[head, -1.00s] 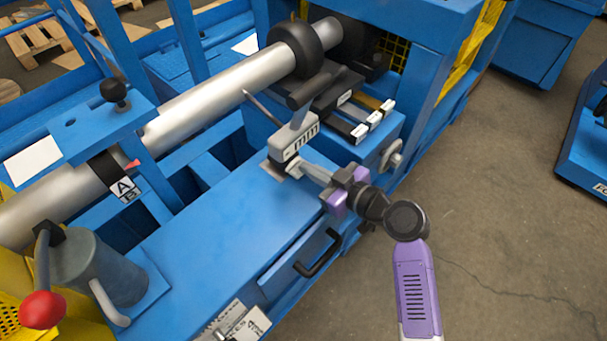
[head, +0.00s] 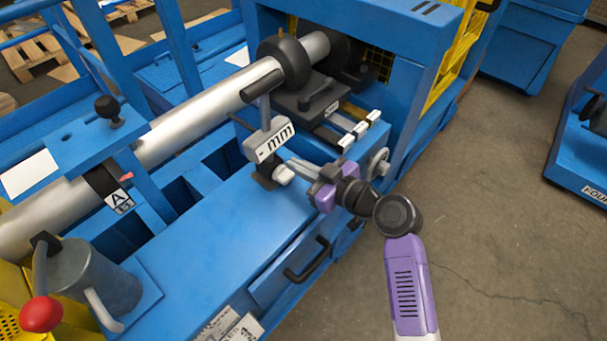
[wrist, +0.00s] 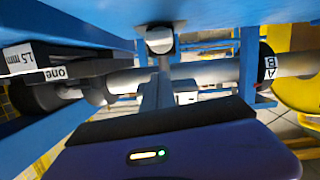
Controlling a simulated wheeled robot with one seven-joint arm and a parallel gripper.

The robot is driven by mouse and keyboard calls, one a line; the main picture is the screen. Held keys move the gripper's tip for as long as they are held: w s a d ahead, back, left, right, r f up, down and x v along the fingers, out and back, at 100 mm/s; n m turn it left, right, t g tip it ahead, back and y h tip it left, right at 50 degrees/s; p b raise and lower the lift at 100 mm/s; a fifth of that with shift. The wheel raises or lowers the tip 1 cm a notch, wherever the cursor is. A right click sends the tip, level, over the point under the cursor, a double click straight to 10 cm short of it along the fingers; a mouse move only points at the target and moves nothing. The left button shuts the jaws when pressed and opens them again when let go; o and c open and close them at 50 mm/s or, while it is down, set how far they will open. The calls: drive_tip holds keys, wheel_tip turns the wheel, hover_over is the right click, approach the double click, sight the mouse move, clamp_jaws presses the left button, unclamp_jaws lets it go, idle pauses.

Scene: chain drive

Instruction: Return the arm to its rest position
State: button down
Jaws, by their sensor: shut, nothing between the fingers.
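My gripper (head: 292,170), with a purple wrist, is at the right edge of the blue machine bed (head: 205,225), in the middle of the head view. Its pale fingers are together and empty. They point left toward the base of a lever with a white block (head: 268,142) marked "- mm" and a black handle (head: 262,84). A pale round knob (head: 284,174) lies by the fingertips; I cannot tell whether they touch. My arm reaches in from the lower right, bent at a black joint. In the wrist view, a grey round end (wrist: 160,40) shows beyond the gripper.
A long silver tube (head: 190,125) runs through a black roller (head: 284,62). Labelled rails (head: 360,130) stand behind my gripper. A drawer handle (head: 307,260) juts out below. A red-knobbed lever (head: 41,314) stands at lower left. The concrete floor (head: 490,240) at right is open.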

drive_tip(key=v, duration=0.9)
drive_tip(key=shift+d, duration=0.35)
drive_tip(key=shift+s+f, duration=0.15)
